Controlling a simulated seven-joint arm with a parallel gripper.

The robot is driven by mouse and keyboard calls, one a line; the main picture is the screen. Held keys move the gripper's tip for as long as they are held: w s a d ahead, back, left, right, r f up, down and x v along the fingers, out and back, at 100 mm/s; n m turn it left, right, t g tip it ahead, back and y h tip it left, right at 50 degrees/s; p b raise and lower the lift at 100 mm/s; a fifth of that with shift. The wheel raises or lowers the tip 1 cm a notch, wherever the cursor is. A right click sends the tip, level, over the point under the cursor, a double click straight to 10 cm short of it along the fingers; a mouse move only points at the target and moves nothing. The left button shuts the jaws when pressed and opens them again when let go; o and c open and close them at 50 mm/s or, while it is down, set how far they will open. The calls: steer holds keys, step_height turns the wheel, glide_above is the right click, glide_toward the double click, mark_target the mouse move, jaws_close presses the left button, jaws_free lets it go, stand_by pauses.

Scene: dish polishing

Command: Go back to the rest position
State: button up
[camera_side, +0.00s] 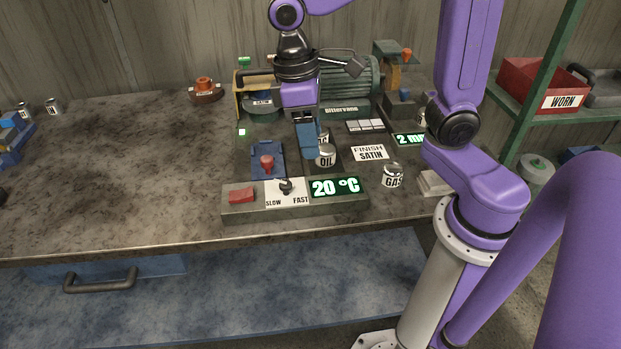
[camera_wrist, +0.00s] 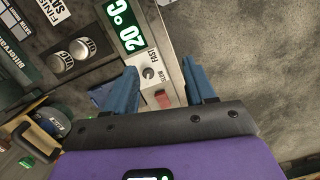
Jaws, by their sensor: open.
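My gripper (camera_side: 309,145) hangs over the bench, its blue fingers just above and left of the OIL can (camera_side: 326,157) in the side view. The wrist view shows my gripper (camera_wrist: 160,66) with its two blue fingers spread and nothing between them. The control panel (camera_side: 240,208) lies at the bench's front, with a red switch (camera_side: 241,194), a SLOW/FAST knob (camera_side: 286,186) and a 20 °C display (camera_side: 335,187). The panel's knob (camera_wrist: 149,73) and red switch (camera_wrist: 163,98) show between the fingers in the wrist view.
The polishing machine (camera_side: 350,85) stands behind my gripper. A blue plate with a red button (camera_side: 267,162), a GAS can (camera_side: 392,176) and a FINISH SATIN plate (camera_side: 369,153) are close by. A red WORN bin (camera_side: 530,85) sits on the right shelf. The bench's left is mostly clear.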

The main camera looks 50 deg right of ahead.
steer(key=s+d+f+n+t, duration=0.1)
steer(key=s+d+f+n, duration=0.1)
steer(key=s, duration=0.5)
steer(key=s+d+f+n+t+y, duration=0.1)
steer(key=s+d+f+n, duration=0.1)
steer(key=s, duration=0.4)
steer(key=shift+s+d+n, duration=0.4)
steer(key=shift+d+n, duration=0.4)
steer(key=shift+n, duration=0.2)
